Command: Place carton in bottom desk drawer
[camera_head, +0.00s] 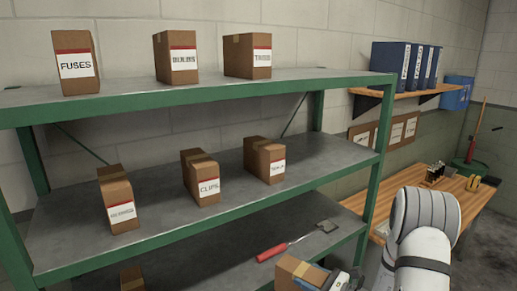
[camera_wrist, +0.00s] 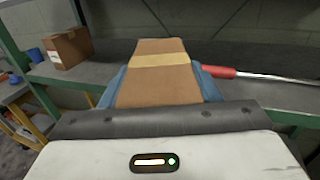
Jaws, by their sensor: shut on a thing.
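A brown carton (camera_head: 294,270) with a tan tape strip is held in my gripper (camera_head: 328,284) at the bottom of the head view. In the wrist view the carton (camera_wrist: 158,48) sits between the two blue fingers of my gripper (camera_wrist: 162,84), which press on its sides. The carton is in front of the green-framed shelf. Any label on it is hidden. The wooden desk (camera_head: 470,205) stands at the right, partly hidden by my arm. Its drawers do not show.
The shelf rack (camera_head: 230,88) carries several labelled cartons, such as CLIPS (camera_head: 202,178) and FUSES (camera_head: 75,64). A red-handled tool (camera_head: 285,248) lies on a lower board, close to the held carton. Another carton (camera_wrist: 68,48) shows in the wrist view. Blue binders (camera_head: 392,64) stand on a wall shelf.

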